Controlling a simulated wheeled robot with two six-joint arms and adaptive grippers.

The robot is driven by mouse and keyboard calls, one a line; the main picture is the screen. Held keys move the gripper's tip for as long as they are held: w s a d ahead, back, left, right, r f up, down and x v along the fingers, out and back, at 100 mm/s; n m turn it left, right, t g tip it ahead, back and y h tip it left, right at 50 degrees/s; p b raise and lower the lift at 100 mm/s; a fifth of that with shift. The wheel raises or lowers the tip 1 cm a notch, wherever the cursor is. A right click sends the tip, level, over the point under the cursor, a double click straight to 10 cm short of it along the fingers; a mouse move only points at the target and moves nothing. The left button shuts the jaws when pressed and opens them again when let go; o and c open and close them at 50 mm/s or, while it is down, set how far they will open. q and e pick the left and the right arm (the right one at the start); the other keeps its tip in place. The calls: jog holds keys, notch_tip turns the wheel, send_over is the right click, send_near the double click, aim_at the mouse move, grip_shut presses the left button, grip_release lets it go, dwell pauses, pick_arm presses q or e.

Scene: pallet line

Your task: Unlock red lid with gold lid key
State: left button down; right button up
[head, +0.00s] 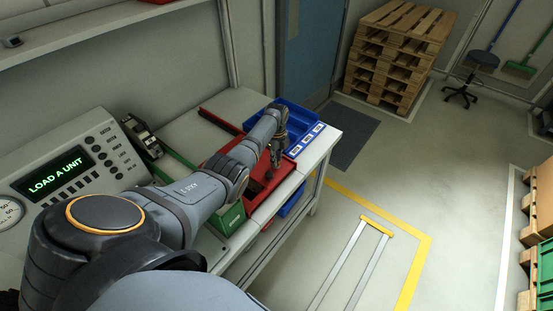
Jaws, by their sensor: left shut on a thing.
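My left arm reaches across the bench from the lower left. Its left gripper (278,158) points down over the red lid (258,193) on the bench's right part. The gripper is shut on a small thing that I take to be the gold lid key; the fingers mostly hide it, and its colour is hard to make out. I cannot tell whether it touches the lid or its lock. My forearm covers part of the red lid. My right gripper is out of view.
A blue bin (307,128) with white labels stands behind the lid, and a green box (231,218) is in front of it. A console (75,165) reading "LOAD A UNIT" stands at left. Stacked pallets (398,55) stand at the back. The floor right of the bench is mostly clear.

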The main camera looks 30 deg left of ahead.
pick_arm(q)
jog(key=c, duration=1.3)
grip_release()
jog(key=shift+r, duration=0.1)
notch_tip(320, 180, up, 12)
jog(key=shift+f, duration=0.1)
